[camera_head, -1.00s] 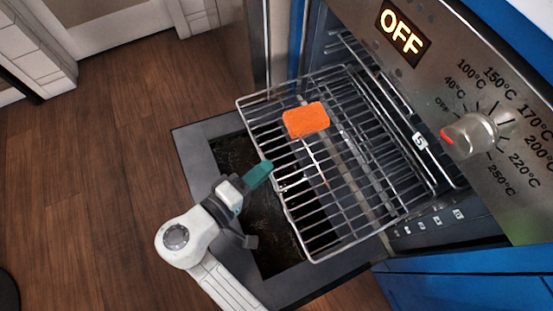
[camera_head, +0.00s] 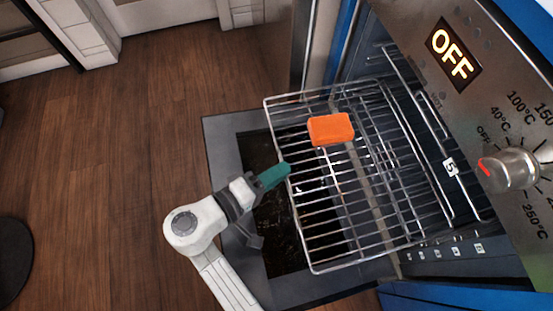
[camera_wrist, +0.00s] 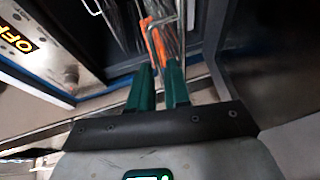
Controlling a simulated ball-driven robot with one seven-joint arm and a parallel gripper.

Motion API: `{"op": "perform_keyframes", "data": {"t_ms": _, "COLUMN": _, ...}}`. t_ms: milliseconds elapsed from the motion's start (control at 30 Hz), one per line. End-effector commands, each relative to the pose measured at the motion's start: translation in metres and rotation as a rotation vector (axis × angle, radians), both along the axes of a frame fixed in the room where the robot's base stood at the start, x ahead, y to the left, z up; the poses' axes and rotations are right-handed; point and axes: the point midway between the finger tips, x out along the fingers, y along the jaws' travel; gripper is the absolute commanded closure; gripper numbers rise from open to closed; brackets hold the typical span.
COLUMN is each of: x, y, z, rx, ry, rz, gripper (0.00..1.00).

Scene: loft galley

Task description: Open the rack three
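The wire rack (camera_head: 345,262) is pulled well out of the oven and hangs over the lowered door. It bears an orange block (camera_head: 331,129); an orange patch also shows beyond my fingers in the wrist view. My gripper (camera_head: 286,168) is at the rack's left front edge, its teal tips at or just short of the front wire. In the wrist view the two green fingers (camera_wrist: 160,70) stand a little apart, with a narrow gap and no wire clearly gripped. Rack wires show just past the tips. Exact contact is hard to tell.
The open oven door (camera_head: 222,135) lies flat below the rack. The oven's control panel with a knob (camera_head: 512,168) and a lit "OFF" display (camera_head: 453,54) is at the right. Wooden floor (camera_head: 120,130) is free at the left.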

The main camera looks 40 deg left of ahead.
Motion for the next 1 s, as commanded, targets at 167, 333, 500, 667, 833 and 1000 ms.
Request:
{"op": "perform_keyframes", "data": {"t_ms": 167, "x": -0.016, "y": 0.005, "z": 0.006, "rx": 0.001, "ry": 0.0, "rz": 0.004, "gripper": 0.83}}
{"op": "perform_keyframes", "data": {"t_ms": 333, "x": -0.047, "y": 0.014, "z": 0.012, "rx": 0.0, "ry": 0.0, "rz": 0.005, "gripper": 0.83}}
{"op": "perform_keyframes", "data": {"t_ms": 500, "x": -0.077, "y": 0.022, "z": 0.017, "rx": 0.0, "ry": 0.0, "rz": 0.005, "gripper": 0.83}}
{"op": "perform_keyframes", "data": {"t_ms": 667, "x": -0.095, "y": 0.027, "z": 0.019, "rx": -0.001, "ry": 0.0, "rz": 0.003, "gripper": 0.83}}
{"op": "perform_keyframes", "data": {"t_ms": 833, "x": -0.102, "y": 0.028, "z": 0.019, "rx": -0.001, "ry": 0.001, "rz": 0.001, "gripper": 0.83}}
{"op": "perform_keyframes", "data": {"t_ms": 1000, "x": -0.103, "y": 0.028, "z": 0.019, "rx": -0.001, "ry": 0.001, "rz": 0.0, "gripper": 0.83}}
